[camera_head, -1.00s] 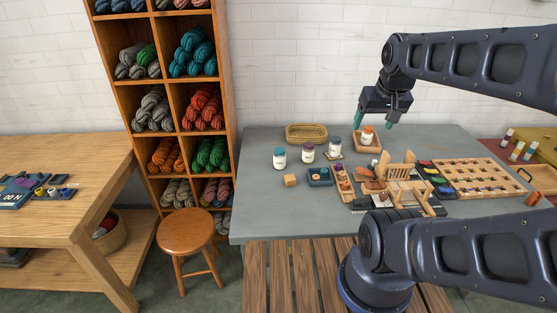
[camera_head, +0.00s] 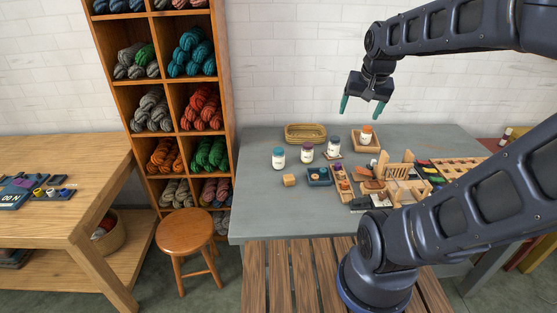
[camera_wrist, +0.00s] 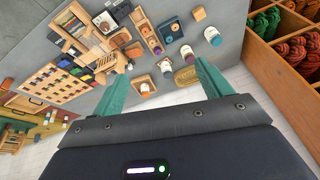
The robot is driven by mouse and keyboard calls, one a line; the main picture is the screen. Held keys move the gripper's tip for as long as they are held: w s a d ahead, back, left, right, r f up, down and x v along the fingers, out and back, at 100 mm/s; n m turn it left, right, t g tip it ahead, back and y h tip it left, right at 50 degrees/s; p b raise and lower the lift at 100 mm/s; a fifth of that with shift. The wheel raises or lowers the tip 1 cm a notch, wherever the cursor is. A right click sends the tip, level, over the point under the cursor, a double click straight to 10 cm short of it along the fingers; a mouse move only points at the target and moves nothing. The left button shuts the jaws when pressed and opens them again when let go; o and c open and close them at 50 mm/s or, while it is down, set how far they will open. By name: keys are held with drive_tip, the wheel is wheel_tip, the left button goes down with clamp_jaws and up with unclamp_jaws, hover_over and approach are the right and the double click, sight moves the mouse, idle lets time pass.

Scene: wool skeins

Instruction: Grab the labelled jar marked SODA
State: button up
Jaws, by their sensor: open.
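Several white labelled jars stand upright on the grey table (camera_head: 262,205), their label text too small to read, so I cannot tell which is SODA. In the head view there is a teal-lidded jar (camera_head: 278,159), a purple-lidded jar (camera_head: 307,153), a dark-blue-lidded jar (camera_head: 334,147) on a small mat, and an orange-lidded jar (camera_head: 366,137) in a wooden tray (camera_head: 372,149). My gripper (camera_head: 361,113) is open and empty, fingers pointing down, above the table's back part near the tray. In the wrist view, my gripper (camera_wrist: 161,70) shows both teal fingers apart, with jars beyond them.
A woven basket (camera_head: 305,131) lies behind the jars. A wooden block (camera_head: 289,180), a blue tray (camera_head: 319,178) and a small wooden loom (camera_head: 398,172) are in front. The table's left front is clear. A shelf of yarn (camera_head: 180,110) and a stool (camera_head: 186,232) stand left.

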drive_tip(key=w+a+f+m+g, duration=0.15)
drive_tip(key=w+a+m, duration=0.25)
drive_tip(key=w, duration=0.6)
drive_tip(key=m+g, duration=0.3)
drive_tip(key=m, duration=0.8)
hover_over(279, 149)
drive_tip(key=shift+t, duration=0.25)
drive_tip(key=f, duration=2.4)
drive_tip(key=shift+s+d+f, duration=0.15)
drive_tip(key=shift+s+f, duration=0.1)
drive_tip(key=shift+f, duration=0.15)
drive_tip(key=shift+w+a+f, duration=0.2)
drive_tip(key=shift+a+f, duration=0.05)
drive_tip(key=shift+f, duration=0.25)
wheel_tip(279, 149, down, 11)
drive_tip(key=shift+s+r, duration=0.15)
drive_tip(key=shift+r, duration=0.1)
drive_tip(key=c, duration=1.2)
